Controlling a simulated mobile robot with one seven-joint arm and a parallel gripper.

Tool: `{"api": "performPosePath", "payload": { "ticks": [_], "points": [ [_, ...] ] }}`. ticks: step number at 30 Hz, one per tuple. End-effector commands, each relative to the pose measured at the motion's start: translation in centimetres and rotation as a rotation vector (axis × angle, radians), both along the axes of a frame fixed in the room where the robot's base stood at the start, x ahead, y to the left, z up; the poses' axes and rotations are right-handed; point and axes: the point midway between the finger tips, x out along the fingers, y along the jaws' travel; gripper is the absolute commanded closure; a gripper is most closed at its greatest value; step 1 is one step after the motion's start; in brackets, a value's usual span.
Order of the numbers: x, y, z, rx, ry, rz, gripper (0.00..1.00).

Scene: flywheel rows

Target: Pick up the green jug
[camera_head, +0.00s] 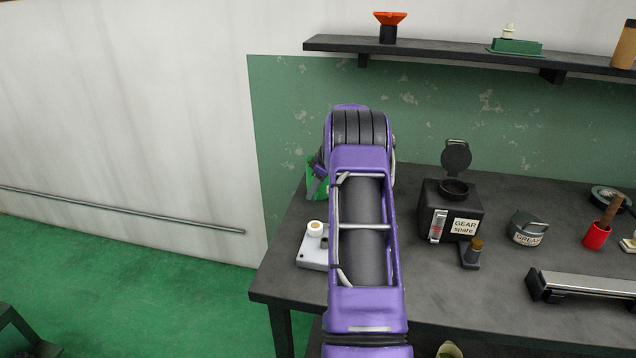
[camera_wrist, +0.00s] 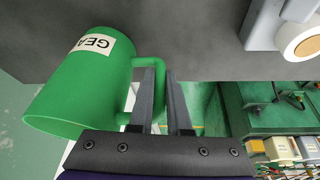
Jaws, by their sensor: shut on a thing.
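The green jug (camera_wrist: 85,82) shows in the wrist view at the left, with a white label reading "GEA" and its handle towards the fingers. My gripper (camera_wrist: 160,78) has its two dark fingers around the jug's handle, shut on it. In the head view only a bit of the green jug (camera_head: 313,180) shows at the table's left end, behind my purple arm. My arm hides my gripper and most of the jug there. I cannot tell whether the jug touches the table.
A pale block with a white cap (camera_head: 312,246) stands near the table's (camera_head: 430,290) left edge. A black "GEAR spare" container (camera_head: 462,205) with its lid up is right of my arm. A grease tin (camera_head: 527,228) and red pot (camera_head: 597,235) stand further right. A shelf (camera_head: 440,48) hangs above.

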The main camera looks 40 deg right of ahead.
Motion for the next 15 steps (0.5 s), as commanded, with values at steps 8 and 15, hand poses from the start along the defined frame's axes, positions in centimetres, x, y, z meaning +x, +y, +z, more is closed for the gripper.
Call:
{"api": "performPosePath", "payload": {
  "ticks": [8,15],
  "points": [
    [0.09,-0.05,0.30,-0.002,-0.003,0.000,1.00],
    [0.13,-0.09,1.13,-0.003,-0.005,0.000,1.00]
  ]
}}
